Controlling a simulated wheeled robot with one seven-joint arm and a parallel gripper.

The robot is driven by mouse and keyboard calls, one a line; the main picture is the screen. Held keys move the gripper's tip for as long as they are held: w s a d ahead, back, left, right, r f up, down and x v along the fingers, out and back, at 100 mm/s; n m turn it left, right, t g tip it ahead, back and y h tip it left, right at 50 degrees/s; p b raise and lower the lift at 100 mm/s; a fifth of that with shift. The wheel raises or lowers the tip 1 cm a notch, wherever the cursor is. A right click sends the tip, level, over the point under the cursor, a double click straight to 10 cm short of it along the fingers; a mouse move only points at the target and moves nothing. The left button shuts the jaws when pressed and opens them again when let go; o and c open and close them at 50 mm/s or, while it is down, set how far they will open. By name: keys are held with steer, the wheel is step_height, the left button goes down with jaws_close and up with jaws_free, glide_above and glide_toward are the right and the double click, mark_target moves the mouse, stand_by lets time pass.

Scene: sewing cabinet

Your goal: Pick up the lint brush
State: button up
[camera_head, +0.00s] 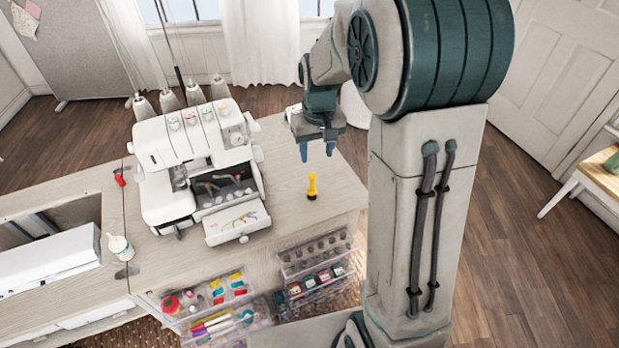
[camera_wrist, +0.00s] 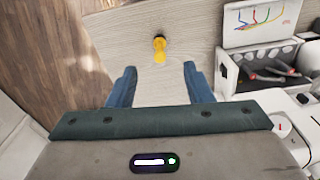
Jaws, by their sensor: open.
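The lint brush appears to be the small yellow upright thing with a dark base (camera_head: 312,186) on the cabinet top, right of the sewing machine. It also shows in the wrist view (camera_wrist: 159,48), beyond and between my fingertips. My gripper (camera_head: 317,152) is open and empty, above the cabinet top and behind the yellow thing in the head view. Its two blue fingers (camera_wrist: 160,75) are spread apart in the wrist view. They do not touch the yellow thing. Nothing hides it.
A white sewing machine (camera_head: 192,155) with an open front tray (camera_head: 237,222) stands left of the yellow thing. A white bottle (camera_head: 120,247) and a small red thing (camera_head: 119,179) are farther left. Clear drawers (camera_head: 316,262) stick out below the front edge. The top around the yellow thing is bare.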

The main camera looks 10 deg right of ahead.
mark_target(313, 175)
steer(key=shift+g, duration=0.3)
steer(key=w+f, duration=0.1)
steer(key=w, duration=0.1)
steer(key=w+f, duration=0.1)
steer(key=f, duration=0.1)
steer(key=shift+w+d+f+p, duration=0.1)
steer(key=shift+w+f+p, duration=0.05)
steer(key=shift+w+p, duration=0.25)
step_height(313, 175, down, 8)
steer(key=shift+f+p, duration=0.2)
steer(key=shift+p, duration=0.15)
steer(key=shift+f+p, duration=0.75)
steer(key=shift+f, duration=1.95)
jaws_close()
